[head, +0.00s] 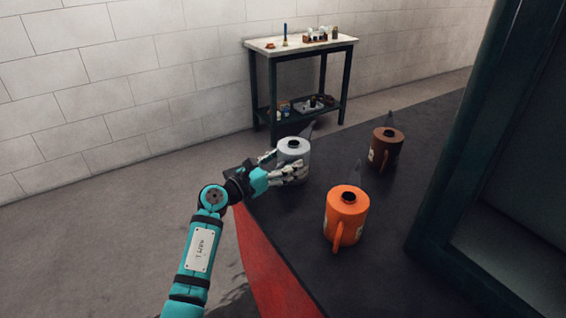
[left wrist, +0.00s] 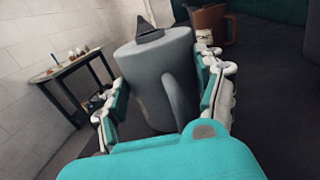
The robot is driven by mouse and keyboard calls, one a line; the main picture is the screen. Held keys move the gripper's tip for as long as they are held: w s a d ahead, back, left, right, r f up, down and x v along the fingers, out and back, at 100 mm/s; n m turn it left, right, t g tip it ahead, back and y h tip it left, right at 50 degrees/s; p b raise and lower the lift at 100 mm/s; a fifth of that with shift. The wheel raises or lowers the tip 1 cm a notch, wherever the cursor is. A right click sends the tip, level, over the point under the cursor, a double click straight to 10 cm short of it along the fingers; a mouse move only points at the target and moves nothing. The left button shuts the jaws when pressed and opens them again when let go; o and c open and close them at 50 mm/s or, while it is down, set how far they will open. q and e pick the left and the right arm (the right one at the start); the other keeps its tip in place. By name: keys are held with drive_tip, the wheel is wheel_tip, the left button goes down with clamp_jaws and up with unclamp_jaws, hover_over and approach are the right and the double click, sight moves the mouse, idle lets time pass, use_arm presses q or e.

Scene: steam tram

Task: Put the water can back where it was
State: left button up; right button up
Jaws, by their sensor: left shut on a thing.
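A grey can (head: 294,152) with a dark opening on top and a pointed spout stands upright near the left edge of the dark surface. My left gripper (head: 287,170) is shut around its body from the left. In the left wrist view the grey can (left wrist: 158,80) sits between the two fingers, its handle towards me. I cannot tell whether its base touches the surface. An orange can (head: 346,212) stands nearer and a brown can (head: 386,148) farther right, both apart from the gripper. No label names the water can. My right gripper is not in view.
The dark surface (head: 292,232) has a red side at its left front. A dark green frame (head: 462,130) rises at the right. A small table (head: 340,42) with small items and a lower shelf stands by the white wall. Floor is clear on the left.

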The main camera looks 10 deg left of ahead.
use_arm(q)
drive_tip(key=shift+r, duration=0.1)
drive_tip(key=shift+f, duration=0.2)
drive_tip(key=o, duration=1.6)
drive_tip(key=shift+o, duration=0.4)
drive_tip(key=shift+r, duration=0.2)
drive_tip(key=b+v, duration=0.1)
drive_tip(key=v, duration=1)
drive_tip(key=shift+s+f, duration=0.15)
drive_tip(key=shift+s+a, duration=0.25)
drive_tip(key=shift+s, duration=0.15)
drive_tip(key=shift+a, duration=0.1)
